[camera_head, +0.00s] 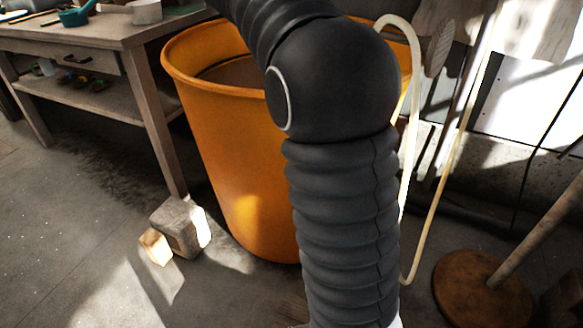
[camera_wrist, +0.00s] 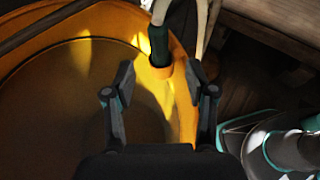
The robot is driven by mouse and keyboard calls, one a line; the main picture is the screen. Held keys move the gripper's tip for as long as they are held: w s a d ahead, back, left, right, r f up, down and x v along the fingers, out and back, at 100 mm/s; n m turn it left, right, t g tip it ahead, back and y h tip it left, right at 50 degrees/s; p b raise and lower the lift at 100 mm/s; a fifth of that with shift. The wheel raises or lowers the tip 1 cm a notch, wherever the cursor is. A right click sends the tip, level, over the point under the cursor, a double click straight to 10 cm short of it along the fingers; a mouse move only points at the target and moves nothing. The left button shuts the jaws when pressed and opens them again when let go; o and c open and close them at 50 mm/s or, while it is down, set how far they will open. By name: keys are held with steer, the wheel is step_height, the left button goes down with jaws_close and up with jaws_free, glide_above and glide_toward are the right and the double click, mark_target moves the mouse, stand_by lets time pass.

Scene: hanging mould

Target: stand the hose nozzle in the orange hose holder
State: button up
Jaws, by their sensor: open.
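The hose nozzle (camera_wrist: 158,44) is a dark green cylinder in the wrist view, with the pale hose (camera_wrist: 160,10) at its upper end. Its lower end sits inside the orange hose holder (camera_wrist: 166,76), a small cup at the inner wall of the big orange tub. My gripper (camera_wrist: 160,78) is open, its two fingers apart on either side of the holder in the picture, with nothing held. I cannot tell its distance to the nozzle. In the head view the pale hose (camera_head: 411,130) loops down right of my arm; nozzle, holder and gripper are hidden there.
The orange tub (camera_head: 225,165) stands behind my arm. A wooden workbench (camera_head: 95,32) is at the left, with a stone block (camera_head: 178,228) and a small wood block (camera_head: 155,247) on the floor. A round wooden base (camera_head: 470,290) with a pole stands at the right. The left floor is mostly clear.

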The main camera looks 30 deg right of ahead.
steer(key=s+a+f+m+t+y, duration=0.8)
steer(key=s+a+f+m+y, duration=0.4)
steer(key=s+a+f, duration=0.8)
steer(key=s+f+m, duration=0.3)
steer(key=s+f, duration=0.1)
steer(key=shift+a+t+y, duration=0.2)
steer(key=shift+t+y, duration=0.1)
steer(key=shift+y, duration=0.1)
